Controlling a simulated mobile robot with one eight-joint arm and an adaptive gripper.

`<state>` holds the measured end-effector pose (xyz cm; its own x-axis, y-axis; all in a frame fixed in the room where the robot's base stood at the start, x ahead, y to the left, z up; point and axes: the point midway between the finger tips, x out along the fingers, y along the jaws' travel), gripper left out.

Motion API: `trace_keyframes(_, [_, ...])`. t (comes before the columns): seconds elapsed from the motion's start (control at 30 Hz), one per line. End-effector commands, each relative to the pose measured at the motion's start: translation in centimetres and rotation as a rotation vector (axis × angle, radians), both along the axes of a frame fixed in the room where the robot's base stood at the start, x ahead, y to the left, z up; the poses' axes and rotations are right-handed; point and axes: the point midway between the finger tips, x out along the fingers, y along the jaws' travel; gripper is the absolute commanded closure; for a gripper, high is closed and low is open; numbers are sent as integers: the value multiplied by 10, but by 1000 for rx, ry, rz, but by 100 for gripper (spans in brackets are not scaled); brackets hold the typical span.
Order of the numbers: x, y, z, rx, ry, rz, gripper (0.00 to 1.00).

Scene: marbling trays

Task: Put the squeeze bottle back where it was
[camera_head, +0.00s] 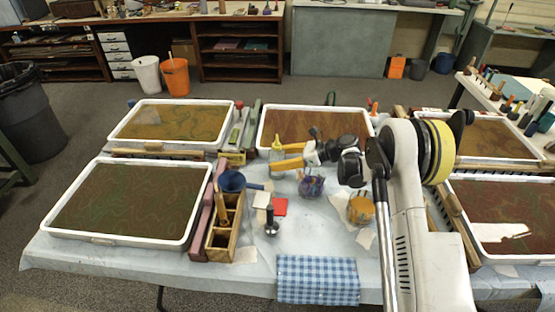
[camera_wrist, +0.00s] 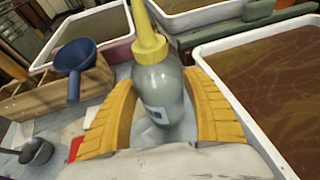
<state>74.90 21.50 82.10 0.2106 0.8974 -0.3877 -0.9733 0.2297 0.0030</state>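The squeeze bottle (camera_head: 277,153) is clear grey with a yellow nozzle. It stands upright near the front left corner of the back middle tray, and in the wrist view it fills the centre (camera_wrist: 165,85).
Marbling trays surround the table's middle. A checked cloth (camera_head: 317,279) lies at the front.

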Motion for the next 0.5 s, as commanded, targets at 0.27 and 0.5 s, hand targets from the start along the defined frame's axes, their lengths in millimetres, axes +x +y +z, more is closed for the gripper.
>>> trace_keyframes(0.27, [0,0,1,0,0,0,25])
trace_keyframes(0.5, [-2,-11,10,0,1,-1,25])
